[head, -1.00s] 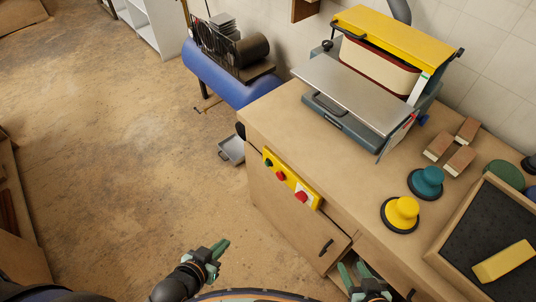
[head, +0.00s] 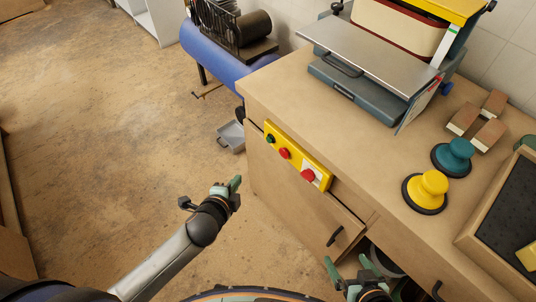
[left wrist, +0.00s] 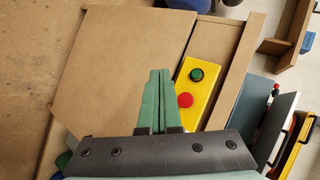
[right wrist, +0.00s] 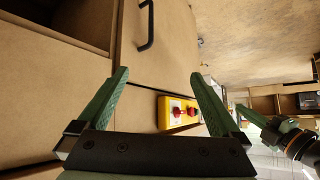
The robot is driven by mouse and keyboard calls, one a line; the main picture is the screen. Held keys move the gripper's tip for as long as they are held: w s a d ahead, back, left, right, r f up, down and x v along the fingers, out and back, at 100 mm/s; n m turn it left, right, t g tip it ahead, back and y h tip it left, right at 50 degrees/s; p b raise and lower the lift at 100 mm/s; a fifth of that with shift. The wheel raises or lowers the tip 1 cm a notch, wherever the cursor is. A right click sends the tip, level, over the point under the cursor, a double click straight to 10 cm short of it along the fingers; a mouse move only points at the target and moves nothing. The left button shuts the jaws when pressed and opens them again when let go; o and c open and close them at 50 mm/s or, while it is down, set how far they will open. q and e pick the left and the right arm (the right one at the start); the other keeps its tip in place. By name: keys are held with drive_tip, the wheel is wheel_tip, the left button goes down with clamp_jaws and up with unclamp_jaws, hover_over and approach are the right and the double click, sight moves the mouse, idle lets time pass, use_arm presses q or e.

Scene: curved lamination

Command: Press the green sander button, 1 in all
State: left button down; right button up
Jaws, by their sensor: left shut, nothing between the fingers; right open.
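The green button (head: 271,139) sits at the left end of the yellow control panel (head: 321,184) on the front of the wooden cabinet. A red button (head: 284,153) is beside it, and a larger red knob (head: 308,175) is further right. My left gripper (head: 236,183) is shut and empty, below and left of the panel, apart from it. In the left wrist view its fingers (left wrist: 158,75) point up beside the panel, with the green button (left wrist: 197,74) to their right. My right gripper (head: 345,272) is open and empty in front of the cabinet; its fingers also show in the right wrist view (right wrist: 158,80).
The belt sander (head: 385,60) stands on the cabinet top (head: 290,90). A yellow sanding disc (head: 427,190) and a teal one (head: 453,156) are to its right. A blue tank (head: 213,57) stands behind the cabinet.

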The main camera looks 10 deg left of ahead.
sight(270, 139)
use_arm(q)
drive_tip(key=w+m, duration=0.1)
drive_tip(key=w+a+m+t+b, duration=0.1)
drive_tip(key=w+m, duration=0.1)
drive_tip(key=w+m+y+b, duration=0.1)
drive_tip(key=w, duration=0.1)
drive_tip(key=shift+a+r+m+t, duration=0.1)
drive_tip(key=shift+a+m+t, duration=0.15)
drive_tip(key=shift+m+t, duration=0.05)
use_arm(e)
drive_tip(key=shift+w+a+f, duration=0.2)
drive_tip(key=shift+w+f, duration=0.05)
drive_tip(key=shift+f, duration=0.25)
drive_tip(key=shift+w+a+f, duration=0.2)
drive_tip(key=shift+w+f, duration=0.05)
drive_tip(key=shift+f, duration=0.25)
use_arm(q)
drive_tip(key=shift+w, duration=0.1)
drive_tip(key=w+d+b, duration=0.3)
drive_tip(key=w+d, duration=0.2)
drive_tip(key=w, duration=0.2)
drive_tip(key=shift+d, duration=0.25)
use_arm(e)
drive_tip(key=shift+w+d+r+n+t, duration=0.15)
drive_tip(key=shift+w+d+t, duration=0.05)
drive_tip(key=shift+w+t, duration=0.3)
drive_tip(key=shift+w+d+r+n+t, duration=0.2)
drive_tip(key=shift+w+t, duration=0.2)
drive_tip(key=shift+w, duration=0.2)
